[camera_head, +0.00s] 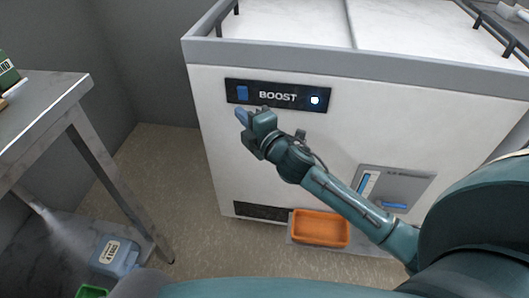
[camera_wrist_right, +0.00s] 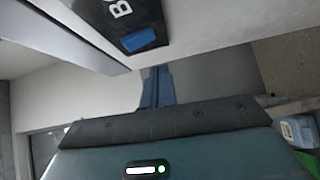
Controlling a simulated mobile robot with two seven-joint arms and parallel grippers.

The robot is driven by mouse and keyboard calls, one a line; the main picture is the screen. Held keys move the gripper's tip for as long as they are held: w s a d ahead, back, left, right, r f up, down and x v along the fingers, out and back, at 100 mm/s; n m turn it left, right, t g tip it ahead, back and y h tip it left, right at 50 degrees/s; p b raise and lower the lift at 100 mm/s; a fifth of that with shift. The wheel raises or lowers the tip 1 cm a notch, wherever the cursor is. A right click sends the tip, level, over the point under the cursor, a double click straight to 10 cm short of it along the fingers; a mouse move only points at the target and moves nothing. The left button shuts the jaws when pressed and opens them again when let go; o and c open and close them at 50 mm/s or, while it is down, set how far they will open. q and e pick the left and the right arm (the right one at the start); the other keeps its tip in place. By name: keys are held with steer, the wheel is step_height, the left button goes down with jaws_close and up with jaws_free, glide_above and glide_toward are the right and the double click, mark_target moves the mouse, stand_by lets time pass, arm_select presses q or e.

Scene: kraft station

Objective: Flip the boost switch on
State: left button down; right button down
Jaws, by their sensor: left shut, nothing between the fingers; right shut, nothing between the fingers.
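The boost switch (camera_head: 242,93) is a blue rocker at the left end of a black panel (camera_head: 290,108) marked BOOST, on the white front of a large machine. A round white light (camera_head: 314,100) is at the panel's right end. My right gripper (camera_head: 240,114) is shut and empty, just below the switch. In the right wrist view, the blue switch (camera_wrist_right: 139,41) lies above the shut blue fingers (camera_wrist_right: 156,72), with a visible gap in the picture. I cannot tell which way the rocker is tilted. My left gripper is not in view.
An orange tray (camera_head: 320,229) sits low at the machine's front. A lower-right panel (camera_head: 420,183) has blue parts. A metal table (camera_head: 50,88) stands at left, with a blue-grey container (camera_head: 115,262) below. Open floor lies between table and machine.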

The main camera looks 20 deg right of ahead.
steer(key=s+d+f, duration=0.1)
steer(key=s, duration=0.9)
steer(key=shift+d+f, duration=0.3)
steer(key=shift+d, duration=0.1)
